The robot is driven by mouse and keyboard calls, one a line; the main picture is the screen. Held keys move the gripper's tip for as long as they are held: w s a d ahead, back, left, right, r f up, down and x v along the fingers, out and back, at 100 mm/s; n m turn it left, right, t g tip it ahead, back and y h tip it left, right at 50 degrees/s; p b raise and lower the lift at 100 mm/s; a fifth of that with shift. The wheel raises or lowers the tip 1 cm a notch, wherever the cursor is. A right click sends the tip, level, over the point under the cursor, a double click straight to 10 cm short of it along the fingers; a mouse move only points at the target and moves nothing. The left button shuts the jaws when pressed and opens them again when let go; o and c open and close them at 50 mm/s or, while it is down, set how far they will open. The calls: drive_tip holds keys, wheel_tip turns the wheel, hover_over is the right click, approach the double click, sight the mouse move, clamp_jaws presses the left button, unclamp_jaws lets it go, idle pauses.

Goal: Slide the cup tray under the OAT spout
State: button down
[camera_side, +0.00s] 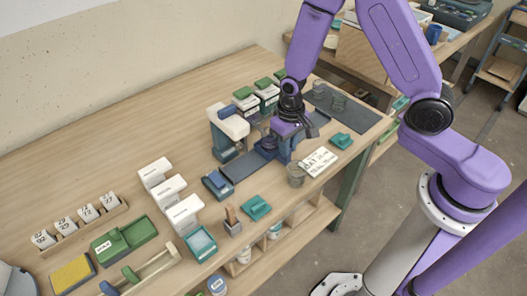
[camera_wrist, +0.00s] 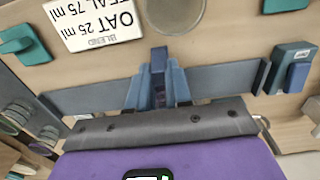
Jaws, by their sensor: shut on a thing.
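My gripper (camera_side: 285,135) is low over a dark blue-grey rail (camera_side: 240,168) on the wooden bench. In the wrist view its blue-grey fingers (camera_wrist: 158,92) are closed around a narrow dark blue upright part (camera_wrist: 158,62), which I take to be the cup tray's handle. The rail (camera_wrist: 225,80) runs across that view behind the fingers. The rest of the tray is hidden by my gripper. Bins with green tops (camera_side: 266,91) stand behind the rail; their labels are too small to read, so I cannot tell which spout is OAT.
A blue block (camera_side: 217,185) sits at the rail's near end. A white-topped dispenser (camera_side: 229,122) stands beside the rail. A grey round cup (camera_side: 296,175) and a card (camera_side: 319,161) reading OAT 25 ml, TEAL 75 ml (camera_wrist: 95,18) lie in front. Teal blocks (camera_side: 341,140) are nearby.

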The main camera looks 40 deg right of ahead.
drive_tip(key=shift+d, duration=4.25)
drive_tip(key=shift+d, duration=1.9)
drive_tip(key=c, duration=1.1)
unclamp_jaws()
wheel_tip(320, 180, up, 7)
